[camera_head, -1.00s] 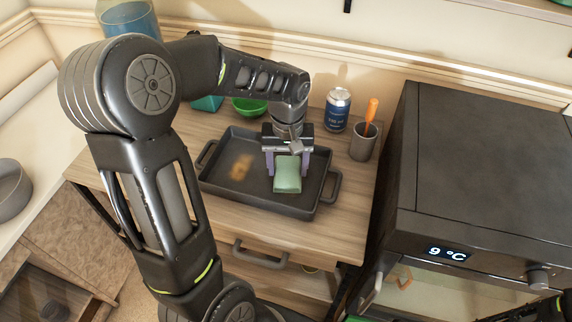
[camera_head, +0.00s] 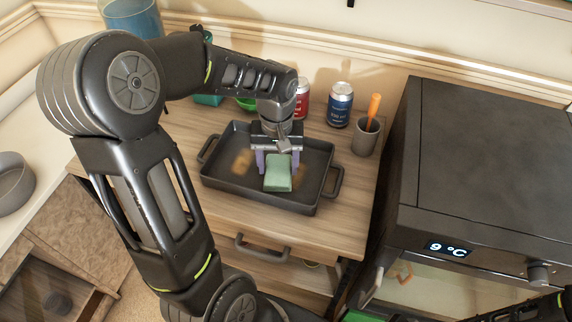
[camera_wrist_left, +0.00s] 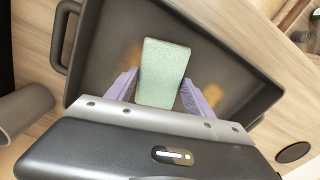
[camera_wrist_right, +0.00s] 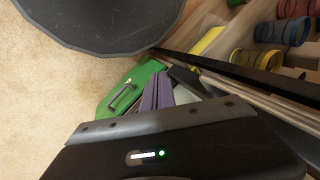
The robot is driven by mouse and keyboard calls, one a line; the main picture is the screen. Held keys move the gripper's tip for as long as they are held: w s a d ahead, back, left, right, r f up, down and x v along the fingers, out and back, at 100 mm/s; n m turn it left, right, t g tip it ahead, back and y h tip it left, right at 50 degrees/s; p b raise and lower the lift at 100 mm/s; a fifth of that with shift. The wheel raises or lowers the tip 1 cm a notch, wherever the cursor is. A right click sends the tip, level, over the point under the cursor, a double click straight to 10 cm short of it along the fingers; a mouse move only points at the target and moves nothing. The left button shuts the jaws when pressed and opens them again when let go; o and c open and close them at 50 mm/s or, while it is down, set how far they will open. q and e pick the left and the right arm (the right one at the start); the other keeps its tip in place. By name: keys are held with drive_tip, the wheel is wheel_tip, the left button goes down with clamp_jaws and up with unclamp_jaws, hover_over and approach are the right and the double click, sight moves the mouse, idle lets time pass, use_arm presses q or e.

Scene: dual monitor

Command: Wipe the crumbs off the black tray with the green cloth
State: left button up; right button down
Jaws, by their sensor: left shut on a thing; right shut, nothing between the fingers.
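The black tray (camera_head: 212,178) lies on the wooden cabinet top. My left gripper (camera_head: 277,168) is shut on the green cloth (camera_head: 278,181), a pale green block-like pad, and holds it over the middle of the tray. Whether the cloth presses on the tray floor I cannot tell. A brown crumb patch (camera_head: 242,162) shows left of the cloth and a fainter one (camera_head: 301,174) right of it. In the left wrist view the cloth (camera_wrist_left: 163,75) sits between the purple fingers, with brown patches on both sides. My right gripper (camera_wrist_right: 157,92) is shut and empty, away from the tray.
A red can (camera_head: 302,98), a blue can (camera_head: 339,105) and a grey cup (camera_head: 366,138) with an orange-handled thing stand behind the tray. A green bowl (camera_head: 246,104) is partly hidden by my arm. A dark oven (camera_head: 480,160) stands at the right. A green case (camera_wrist_right: 125,98) lies near my right gripper.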

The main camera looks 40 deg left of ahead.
sight(249, 166)
use_arm(q)
drive_tip(key=shift+s+a, duration=0.1)
drive_tip(key=shift+a, duration=0.45)
drive_tip(key=shift+a, duration=0.15)
drive_tip(key=shift+s+a, duration=0.3)
drive_tip(key=shift+a, duration=0.45)
drive_tip(key=shift+s+a, duration=0.25)
drive_tip(key=shift+a, duration=0.45)
drive_tip(key=shift+f, duration=0.1)
drive_tip(key=shift+a, duration=0.1)
drive_tip(key=shift+s+a, duration=0.3)
drive_tip(key=shift+a, duration=0.5)
drive_tip(key=shift+s+a, duration=0.25)
drive_tip(key=shift+a, duration=0.55)
